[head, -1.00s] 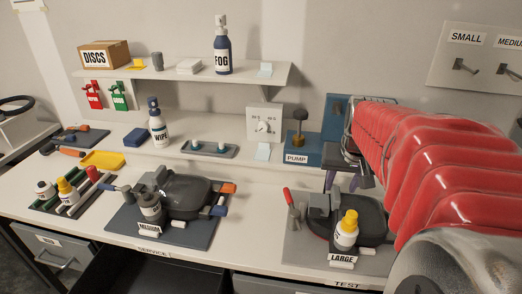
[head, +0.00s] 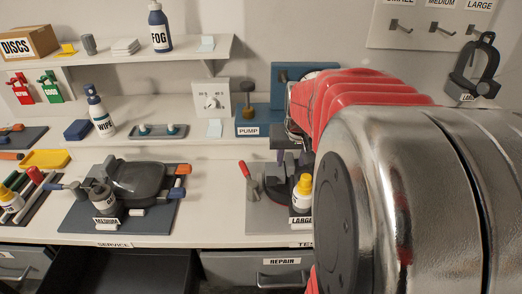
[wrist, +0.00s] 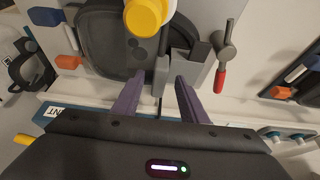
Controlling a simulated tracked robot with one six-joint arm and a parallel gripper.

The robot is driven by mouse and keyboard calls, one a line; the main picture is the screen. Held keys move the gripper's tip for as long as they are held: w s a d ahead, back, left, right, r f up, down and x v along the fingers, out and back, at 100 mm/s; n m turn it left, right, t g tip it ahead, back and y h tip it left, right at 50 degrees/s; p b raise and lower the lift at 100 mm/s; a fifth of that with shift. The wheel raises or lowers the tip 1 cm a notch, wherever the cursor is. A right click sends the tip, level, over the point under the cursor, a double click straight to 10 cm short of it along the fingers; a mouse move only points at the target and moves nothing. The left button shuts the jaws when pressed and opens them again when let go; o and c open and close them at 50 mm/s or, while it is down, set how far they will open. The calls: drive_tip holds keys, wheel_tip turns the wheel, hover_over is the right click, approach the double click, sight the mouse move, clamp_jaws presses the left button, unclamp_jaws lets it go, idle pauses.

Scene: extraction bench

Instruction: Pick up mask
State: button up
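A dark large mask (wrist: 100,48) lies on the test mat (head: 262,218). In the head view my arm hides most of it. A bottle with a yellow cap (head: 303,192) stands at it, behind a LARGE label (head: 300,221); the cap shows in the wrist view (wrist: 146,16). My gripper (wrist: 160,88) has its two purple fingers apart, at the mask's edge near a grey block (wrist: 186,72). A thin grey part shows between the fingers; contact cannot be told. A medium mask (head: 138,180) lies on the service mat. Another large mask (head: 478,68) hangs at right.
A hook panel (head: 430,28) is on the wall. An open dark drawer (head: 120,270) is below the bench, beside the REPAIR drawer (head: 280,272).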

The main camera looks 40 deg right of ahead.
clamp_jaws()
idle(0.4)
drive_tip(key=shift+r, duration=0.1)
